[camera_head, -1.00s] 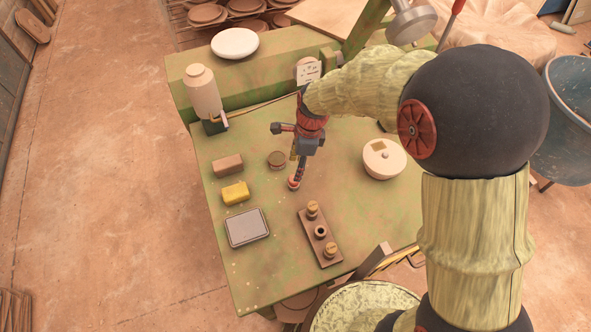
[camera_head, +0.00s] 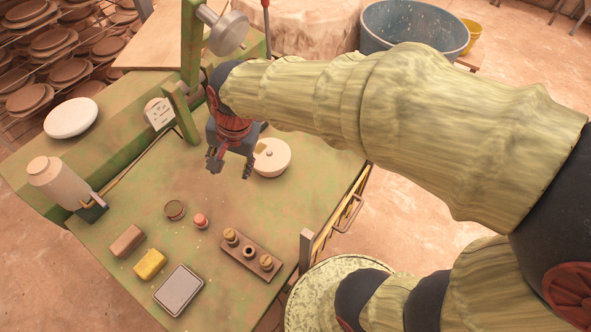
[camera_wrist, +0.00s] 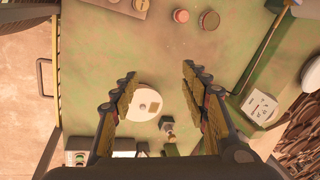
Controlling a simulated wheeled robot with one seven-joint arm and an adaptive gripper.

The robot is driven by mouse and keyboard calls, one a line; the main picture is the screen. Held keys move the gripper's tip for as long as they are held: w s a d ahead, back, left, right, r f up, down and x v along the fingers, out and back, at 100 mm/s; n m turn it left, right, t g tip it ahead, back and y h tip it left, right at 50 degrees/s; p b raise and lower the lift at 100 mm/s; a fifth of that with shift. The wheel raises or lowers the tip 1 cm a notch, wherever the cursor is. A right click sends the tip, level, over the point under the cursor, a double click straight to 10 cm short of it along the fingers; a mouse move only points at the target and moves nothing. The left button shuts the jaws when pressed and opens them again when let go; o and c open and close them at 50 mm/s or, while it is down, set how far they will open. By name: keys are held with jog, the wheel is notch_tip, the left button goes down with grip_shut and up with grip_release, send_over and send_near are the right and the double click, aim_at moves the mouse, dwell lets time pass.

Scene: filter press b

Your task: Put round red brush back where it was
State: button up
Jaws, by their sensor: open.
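The round red brush (camera_head: 200,220) stands on the green tabletop, beside a small round dark-rimmed tin (camera_head: 174,210) and left of a wooden block (camera_head: 262,262). The block carries two tan knobs with a dark-centred ring between them. In the wrist view the brush (camera_wrist: 181,16) is a small pinkish-red disc at the top edge, next to the tin (camera_wrist: 208,20). My gripper (camera_head: 231,172) is open and empty above the table, behind and right of the brush and apart from it. Its spread fingers (camera_wrist: 156,72) frame a white lidded pot below.
The white lidded pot (camera_head: 271,160) stands close to my gripper. A brown block (camera_head: 127,241), a yellow sponge (camera_head: 150,264) and a grey tray (camera_head: 179,290) lie at the front left. A bottle (camera_head: 56,183) stands at the left. A green press frame (camera_head: 190,45) rises behind.

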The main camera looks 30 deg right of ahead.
jog(key=s+d+r+n+t, duration=0.1)
jog(key=s+d+r+n, duration=0.2)
jog(key=s+d+n, duration=0.1)
jog(key=s+d+r+n+t+h, duration=0.1)
jog(key=s+d+r+n, duration=0.2)
jog(key=s+d, duration=0.3)
jog(key=s+n, duration=0.1)
jog(key=s, duration=0.2)
jog(key=shift+r+n+t+h, duration=0.3)
jog(key=shift+t, duration=0.1)
jog(key=shift+c, duration=0.8)
